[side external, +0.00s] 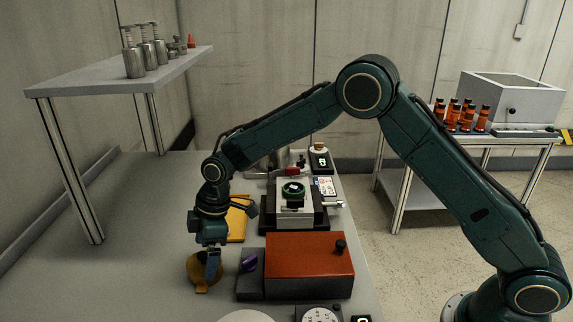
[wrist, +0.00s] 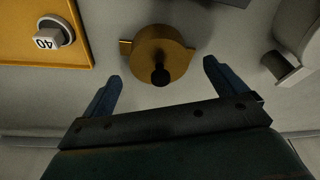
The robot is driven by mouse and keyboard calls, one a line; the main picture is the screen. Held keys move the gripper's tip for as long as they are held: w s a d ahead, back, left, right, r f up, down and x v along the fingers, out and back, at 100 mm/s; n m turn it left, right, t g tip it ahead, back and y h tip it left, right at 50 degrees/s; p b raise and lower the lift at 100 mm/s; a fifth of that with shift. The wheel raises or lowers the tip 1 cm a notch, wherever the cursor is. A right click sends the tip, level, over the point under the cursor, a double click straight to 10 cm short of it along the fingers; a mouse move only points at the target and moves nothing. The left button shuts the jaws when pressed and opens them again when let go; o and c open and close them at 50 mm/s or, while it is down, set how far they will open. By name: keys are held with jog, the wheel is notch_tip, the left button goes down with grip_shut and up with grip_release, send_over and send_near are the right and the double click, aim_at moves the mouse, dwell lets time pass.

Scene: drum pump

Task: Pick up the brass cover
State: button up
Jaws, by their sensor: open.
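The brass cover (side external: 199,272) lies on the grey bench at the front left in the side view, partly hidden behind my gripper. In the wrist view the brass cover (wrist: 172,46) is round, with small side tabs and a dark knob standing up from it. My gripper (side external: 212,265) points down over the cover in the side view. In the wrist view my gripper (wrist: 160,76) has its two blue fingers wide apart, with the knob between and a little beyond them. I see no grip on the cover; whether a finger touches it I cannot tell.
An orange-topped box (side external: 308,262) with a purple knob stands just right of my gripper. A yellow plate (side external: 238,220) lies behind it; a block marked 40 (wrist: 50,36) shows in the wrist view. A shelf with metal canisters (side external: 134,62) overhangs the left. The bench left of the cover is clear.

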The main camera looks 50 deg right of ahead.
aim_at(205, 253)
jog(key=shift+x, duration=1.85)
jog(key=shift+d, duration=0.1)
jog(key=c, duration=1.2)
jog(key=shift+r, duration=0.2)
notch_tip(205, 253, up, 20)
jog(key=shift+f, duration=0.1)
jog(key=shift+r, duration=1.45)
